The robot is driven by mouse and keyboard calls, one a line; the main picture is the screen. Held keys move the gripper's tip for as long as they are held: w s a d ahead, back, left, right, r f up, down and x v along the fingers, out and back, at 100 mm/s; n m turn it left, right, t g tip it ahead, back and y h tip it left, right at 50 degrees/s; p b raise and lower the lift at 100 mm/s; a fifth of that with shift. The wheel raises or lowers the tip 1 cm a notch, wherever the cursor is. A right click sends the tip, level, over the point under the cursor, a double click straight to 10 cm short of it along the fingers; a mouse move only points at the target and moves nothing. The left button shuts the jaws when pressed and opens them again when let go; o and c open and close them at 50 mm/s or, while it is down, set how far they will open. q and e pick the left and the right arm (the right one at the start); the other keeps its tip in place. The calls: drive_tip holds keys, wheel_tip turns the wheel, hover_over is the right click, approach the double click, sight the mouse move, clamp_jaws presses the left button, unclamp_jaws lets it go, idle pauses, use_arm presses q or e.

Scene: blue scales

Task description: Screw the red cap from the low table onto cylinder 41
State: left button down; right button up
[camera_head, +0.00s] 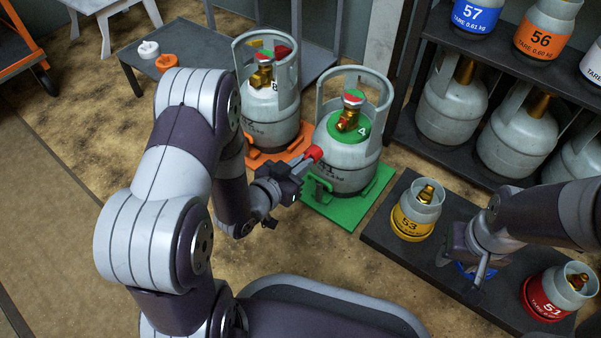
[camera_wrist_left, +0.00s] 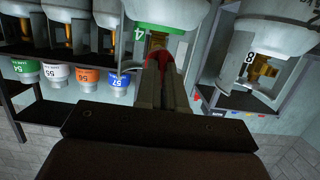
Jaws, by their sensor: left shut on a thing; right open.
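My left gripper (camera_head: 303,165) is shut on the red cap (camera_head: 314,152), beside the body of a grey cylinder (camera_head: 352,178) with a green collar. That cylinder stands upright on a green scale (camera_head: 335,215); its marking is partly cut off, reading 4 on the collar. Its brass valve (camera_head: 346,120) points up inside the guard ring.
The dark low table (camera_head: 195,55) holds a white cap (camera_head: 148,49) and an orange cap (camera_head: 166,63). Another grey cylinder (camera_head: 270,115) stands on an orange scale. Yellow cylinder 53 (camera_head: 413,218) and red cylinder 51 (camera_head: 548,298) stand on a dark platform. A shelf (camera_head: 430,148) holds several cylinders.

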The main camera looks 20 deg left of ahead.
sight(317, 147)
use_arm(q)
drive_tip(key=shift+r, duration=0.1)
drive_tip(key=shift+w+d, duration=0.45)
drive_tip(key=shift+w, duration=0.85)
drive_tip(key=shift+w+d, duration=0.45)
drive_tip(key=shift+w, duration=0.8)
drive_tip(key=shift+w+d, duration=0.45)
drive_tip(key=shift+w, duration=0.85)
drive_tip(key=shift+p, duration=0.7)
drive_tip(key=shift+w+d, duration=0.25)
drive_tip(key=shift+w, duration=0.4)
drive_tip(key=shift+w+d, duration=0.25)
drive_tip(key=shift+w, duration=0.4)
